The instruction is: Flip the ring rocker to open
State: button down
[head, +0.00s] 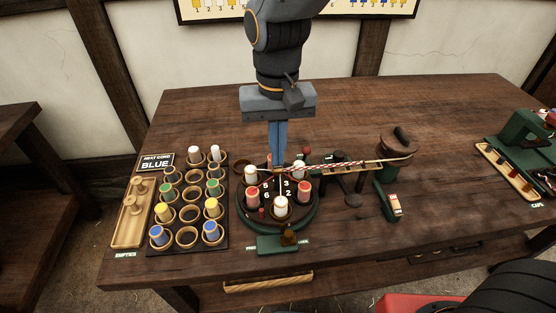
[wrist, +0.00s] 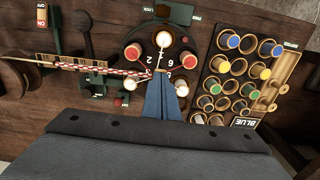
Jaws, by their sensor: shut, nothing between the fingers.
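A low green block with a brown knob (head: 277,244) sits at the front rim of the round bobbin plate. It looks like the ring rocker; its knob leans to the right end. Small labels at its two ends are too small to read surely. The closed fingertips also show in the wrist view (wrist: 161,80).
The round plate (head: 244,210) carries red and white bobbins with cords running to a striped rope (head: 345,166). A rack (head: 205,240) of coloured bobbins stands left. A green switch box (head: 386,203) marked ON stands right. Bare table lies in front right.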

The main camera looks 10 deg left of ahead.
jog(key=shift+f+b, duration=0.3)
jog(key=shift+f, duration=0.5)
dwell(0.4)
notch_tip(320, 180, up, 8)
jog(key=p, duration=0.7)
dwell(0.6)
jog(key=s+d+f+m+b, duration=0.1)
jog(key=d+f, duration=0.2)
jog(key=d, duration=0.9)
jog(key=s+d+f+m+t, duration=0.1)
jog(key=d+f, duration=0.1)
jog(key=d, duration=1)
jog(key=shift+s+d+f+m+b, duration=0.25)
jog(key=shift+s+f+m+b, duration=0.05)
jog(key=shift+s+f+b, duration=0.1)
jog(key=shift+w+a, duration=0.1)
